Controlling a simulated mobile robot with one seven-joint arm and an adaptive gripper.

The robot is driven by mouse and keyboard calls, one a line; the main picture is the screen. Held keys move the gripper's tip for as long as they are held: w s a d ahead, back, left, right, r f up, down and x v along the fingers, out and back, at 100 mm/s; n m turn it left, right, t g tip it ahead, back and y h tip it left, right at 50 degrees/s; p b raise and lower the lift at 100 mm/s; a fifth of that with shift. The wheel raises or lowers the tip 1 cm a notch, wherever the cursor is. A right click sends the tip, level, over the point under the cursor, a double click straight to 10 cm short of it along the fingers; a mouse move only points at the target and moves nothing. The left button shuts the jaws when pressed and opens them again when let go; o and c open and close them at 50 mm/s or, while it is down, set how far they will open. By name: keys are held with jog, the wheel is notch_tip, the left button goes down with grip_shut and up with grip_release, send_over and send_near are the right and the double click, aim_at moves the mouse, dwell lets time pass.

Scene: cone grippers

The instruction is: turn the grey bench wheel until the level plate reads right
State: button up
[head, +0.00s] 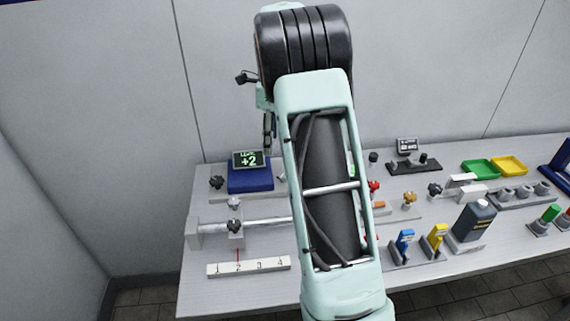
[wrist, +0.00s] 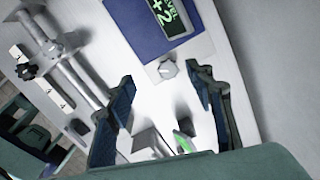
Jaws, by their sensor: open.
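The level plate (head: 248,158) is a dark display with green characters reading +2, mounted on a blue block (head: 250,182) at the bench's back left. The plate also shows, rotated, in the wrist view (wrist: 174,18). A small grey wheel (wrist: 167,69) sits beside the blue block in the wrist view. In the head view, my arm hides most of that spot. My gripper (wrist: 166,92) is open and empty, its fingers to either side of the wheel in the picture. I cannot tell the height gap. In the head view, my gripper (head: 268,135) is above the bench, right of the plate, partly hidden.
A rail (head: 262,223) with dark knobs and a numbered scale (head: 249,266) lies at front left. My arm covers the bench's middle.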

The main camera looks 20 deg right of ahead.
jog(key=shift+m+g, duration=0.3)
jog(key=shift+m, duration=0.1)
jog(key=d+f, duration=0.1)
jog(key=f, duration=0.3)
jog(key=d+f, duration=0.1)
jog(key=f, duration=0.3)
jog(key=s+d+f, duration=0.1)
jog(key=f, duration=0.3)
jog(key=shift+d+f, duration=0.1)
jog(key=shift+d, duration=0.25)
jog(key=c, duration=1.2)
jog(key=shift+o, duration=0.2)
jog(key=shift+n, duration=0.3)
